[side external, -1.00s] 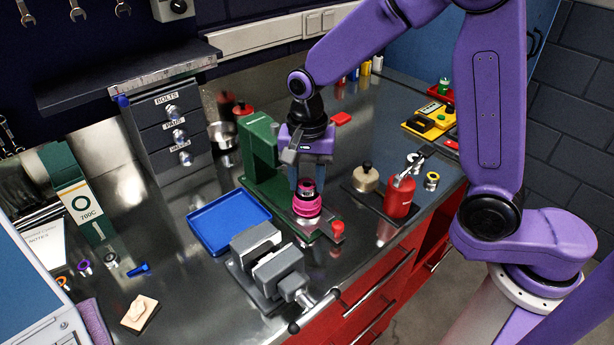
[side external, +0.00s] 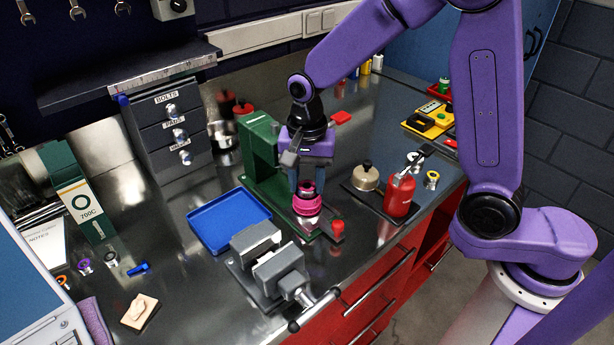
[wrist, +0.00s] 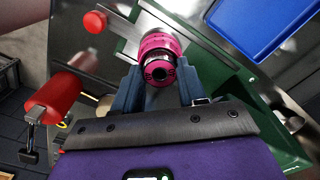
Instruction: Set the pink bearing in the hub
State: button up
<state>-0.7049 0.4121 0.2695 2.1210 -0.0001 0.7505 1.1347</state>
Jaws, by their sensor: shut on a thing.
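My gripper (side external: 306,179) points down above the green stand (side external: 262,150), its fingers shut on the pink bearing (side external: 305,188). The pink hub (side external: 307,205) stands upright on the stand's plate, directly below the bearing. In the wrist view the bearing (wrist: 158,72) shows a pink rim and dark centre between the two fingertips (wrist: 158,84), with the hub (wrist: 160,42) just beyond it. The bearing looks at or very close to the hub's top. I cannot tell whether it sits inside, since the hub's mouth is hidden.
A grey vise (side external: 268,265) and a blue tray (side external: 228,220) are left of the stand. A red bottle (side external: 400,195) and a brass-coloured pot (side external: 366,177) are to its right. A red knob (side external: 337,227) sits at the plate's front end.

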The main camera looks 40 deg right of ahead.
jog(key=shift+f, duration=0.1)
jog(key=o, duration=0.8)
notch_tip(320, 180, up, 11)
jog(key=shift+r, duration=0.1)
dwell(0.8)
dwell(0.4)
